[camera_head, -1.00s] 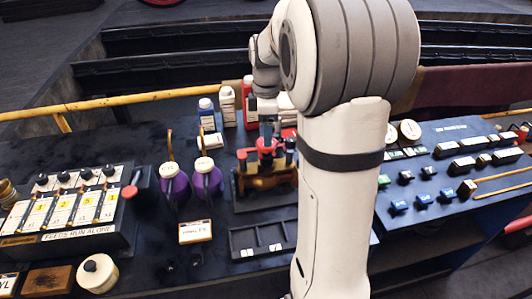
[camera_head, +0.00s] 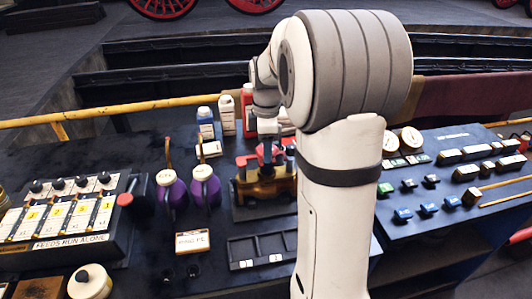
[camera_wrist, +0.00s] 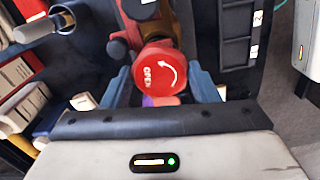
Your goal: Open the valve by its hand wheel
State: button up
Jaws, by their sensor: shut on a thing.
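The valve is a brass-coloured body (camera_head: 262,190) with red parts on top, standing on a dark base on the bench, partly behind my arm in the head view. In the wrist view its round red hand wheel (camera_wrist: 158,72) faces the camera, marked "OPEN" with a white curved arrow. My gripper (camera_wrist: 161,88) has its blue fingers on either side of this wheel, shut on it. In the head view my gripper (camera_head: 268,152) points down onto the top of the valve; the grip itself is too small to make out there.
Two purple oil cans (camera_head: 205,186) stand left of the valve, with bottles (camera_head: 227,114) behind it. A slotted dark tray (camera_head: 262,250) lies in front. A lever panel (camera_head: 62,213) is at left, a switch panel (camera_head: 440,180) at right. A yellow rail (camera_head: 110,111) runs behind.

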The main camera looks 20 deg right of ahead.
jog(key=shift+c, duration=0.9)
jog(key=n, duration=0.4)
jog(key=shift+n, duration=0.4)
jog(key=shift+c, duration=1)
jog(key=o, duration=1.3)
jog(key=shift+c, duration=1.2)
jog(key=shift+r+p, duration=2.5)
jog(key=shift+r, duration=0.5)
